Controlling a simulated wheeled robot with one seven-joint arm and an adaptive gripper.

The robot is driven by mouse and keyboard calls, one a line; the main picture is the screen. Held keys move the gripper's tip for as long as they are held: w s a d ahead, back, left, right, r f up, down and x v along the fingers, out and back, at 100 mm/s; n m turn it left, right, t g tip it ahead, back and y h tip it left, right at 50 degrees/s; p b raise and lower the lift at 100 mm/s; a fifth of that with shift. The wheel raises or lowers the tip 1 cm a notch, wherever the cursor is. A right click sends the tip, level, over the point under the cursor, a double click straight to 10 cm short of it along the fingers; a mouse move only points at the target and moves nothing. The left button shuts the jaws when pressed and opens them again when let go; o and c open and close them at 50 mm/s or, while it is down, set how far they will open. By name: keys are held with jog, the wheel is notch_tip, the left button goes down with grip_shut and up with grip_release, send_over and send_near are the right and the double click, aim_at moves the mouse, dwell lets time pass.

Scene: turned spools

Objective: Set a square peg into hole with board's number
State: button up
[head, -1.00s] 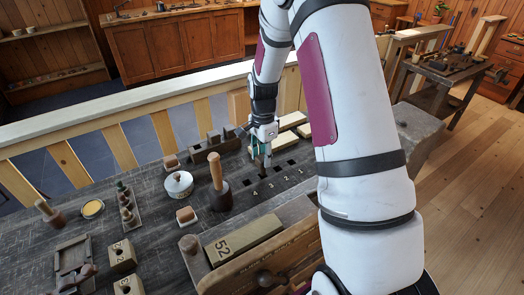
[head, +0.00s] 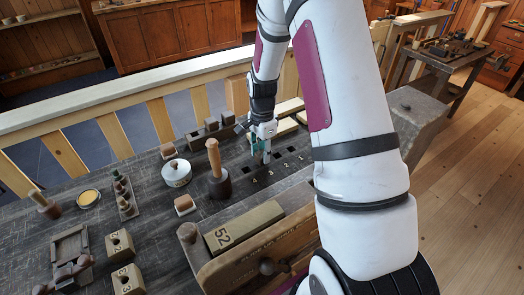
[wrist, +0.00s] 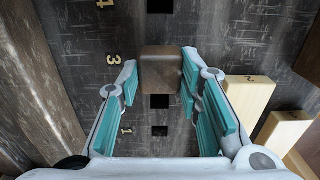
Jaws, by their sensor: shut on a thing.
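My gripper (head: 262,143) is shut on a brown square peg (wrist: 161,72) and holds it upright over the row of square holes on the dark bench top. In the wrist view the peg sits between the teal finger pads, beside the painted 3 (wrist: 113,60), and hides the hole there. Dark holes show beyond it (wrist: 160,5) by the 4 and nearer me (wrist: 160,101) and by the 1 (wrist: 160,131). I cannot tell whether the peg's lower end is in a hole. A pale board (wrist: 250,98) at right bears a small mark, perhaps a 2.
A mallet (head: 217,178) and a lidded white pot (head: 176,173) stand left of the holes. A block marked 52 (head: 245,226) lies in front. Numbered blocks (head: 119,243) are at front left. A pale rail (head: 120,93) runs behind the bench.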

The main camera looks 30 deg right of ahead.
jog(key=shift+f, duration=0.25)
dwell(0.5)
jog(key=o, duration=1.2)
jog(key=o, duration=0.4)
jog(key=shift+r+p, duration=1.35)
jog(key=shift+r, duration=2.7)
